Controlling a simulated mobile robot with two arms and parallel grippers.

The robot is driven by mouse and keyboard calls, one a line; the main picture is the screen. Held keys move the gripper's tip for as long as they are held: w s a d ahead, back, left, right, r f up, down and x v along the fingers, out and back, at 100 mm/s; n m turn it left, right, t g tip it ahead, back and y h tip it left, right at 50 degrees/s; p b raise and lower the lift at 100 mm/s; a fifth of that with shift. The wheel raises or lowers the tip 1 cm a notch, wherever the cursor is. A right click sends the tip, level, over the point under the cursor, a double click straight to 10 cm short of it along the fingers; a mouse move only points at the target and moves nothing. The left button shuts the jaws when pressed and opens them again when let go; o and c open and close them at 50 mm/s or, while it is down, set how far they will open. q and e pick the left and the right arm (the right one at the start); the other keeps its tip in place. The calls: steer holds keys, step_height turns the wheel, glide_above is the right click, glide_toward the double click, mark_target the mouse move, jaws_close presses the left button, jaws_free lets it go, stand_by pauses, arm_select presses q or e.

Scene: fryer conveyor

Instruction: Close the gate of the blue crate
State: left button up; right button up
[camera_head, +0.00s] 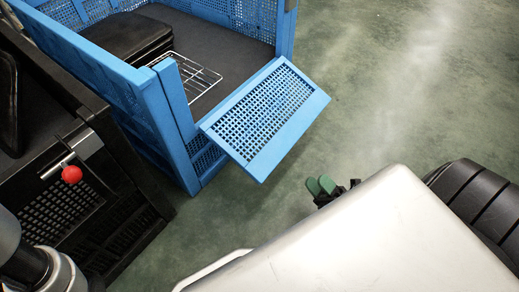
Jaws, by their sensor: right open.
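The blue crate (178,108) stands at the upper left with mesh walls and a dark floor. Its gate (265,118), a blue mesh panel, hangs folded outward and tilted down from the crate's front opening. My right gripper (321,186) shows by its green fingertips below and to the right of the gate, apart from it. It is open, and the metal body in the foreground hides part of it. My left gripper is not in view.
A wire rack (190,72) and a stack of black trays (130,38) are inside the crate. The green floor at right is clear.

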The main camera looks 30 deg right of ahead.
mark_target(270, 153)
steer(key=w+a+b, duration=0.2)
steer(key=w, duration=0.3)
steer(key=w+a+b, duration=0.2)
steer(key=w+b, duration=0.1)
steer(key=w, duration=0.2)
steer(key=w+a+b, duration=0.2)
steer(key=w+b, duration=0.1)
steer(key=w, duration=0.2)
steer(key=shift+w+f, duration=0.15)
steer(key=shift+w+a+r+b, duration=0.1)
steer(key=shift+w+r+b, duration=0.2)
steer(key=shift+c, duration=0.2)
jaws_close()
